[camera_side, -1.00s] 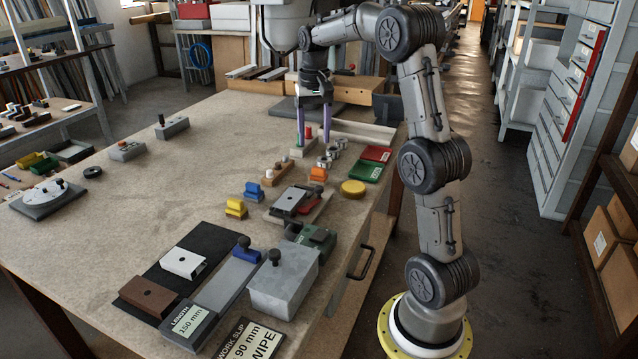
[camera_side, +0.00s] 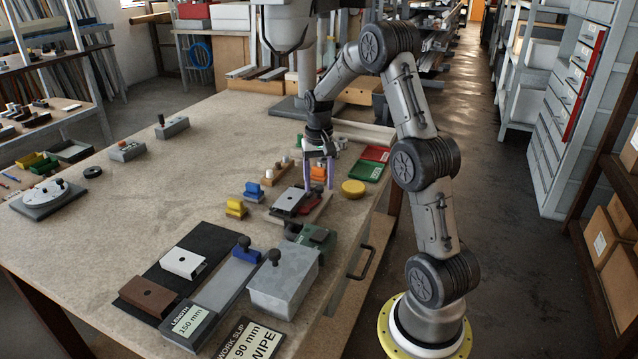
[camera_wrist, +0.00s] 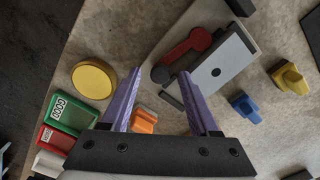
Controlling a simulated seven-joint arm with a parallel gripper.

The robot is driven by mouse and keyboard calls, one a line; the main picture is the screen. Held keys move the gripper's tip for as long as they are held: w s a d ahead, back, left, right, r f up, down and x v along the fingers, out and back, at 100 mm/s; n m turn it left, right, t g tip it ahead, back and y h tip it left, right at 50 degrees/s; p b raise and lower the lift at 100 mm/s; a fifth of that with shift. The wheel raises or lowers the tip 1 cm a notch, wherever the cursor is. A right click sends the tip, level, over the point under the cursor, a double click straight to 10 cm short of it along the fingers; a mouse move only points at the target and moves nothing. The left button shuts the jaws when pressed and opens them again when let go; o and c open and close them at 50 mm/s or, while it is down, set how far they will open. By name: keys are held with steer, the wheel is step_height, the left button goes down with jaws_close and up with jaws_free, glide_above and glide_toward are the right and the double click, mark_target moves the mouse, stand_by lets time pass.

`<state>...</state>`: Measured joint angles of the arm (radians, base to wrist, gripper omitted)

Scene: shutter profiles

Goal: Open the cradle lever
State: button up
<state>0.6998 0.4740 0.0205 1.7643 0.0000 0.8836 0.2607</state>
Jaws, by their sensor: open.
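The cradle (camera_side: 277,216) is a pale base holding a light grey profile (camera_side: 291,199); in the wrist view the profile (camera_wrist: 222,66) shows a dark hole. The red cradle lever (camera_side: 313,203) lies along the profile's side. In the wrist view the lever (camera_wrist: 186,48) has a round red end and a dark knob (camera_wrist: 160,74) at its other end. My gripper (camera_side: 319,185) is open with purple fingers, just above and beside the lever. In the wrist view the knob appears between the fingertips of my gripper (camera_wrist: 160,72); I cannot tell whether they touch it.
A yellow disc (camera_side: 353,188) and green (camera_side: 363,171) and red (camera_side: 376,153) trays stand to the right. An orange block (camera_side: 318,173) is close behind the fingers. Blue (camera_side: 254,191) and yellow (camera_side: 236,208) blocks stand left of the cradle.

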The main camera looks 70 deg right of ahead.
steer(key=shift+f, duration=0.3)
jaws_close()
steer(key=shift+r, duration=0.1)
stand_by(1.2)
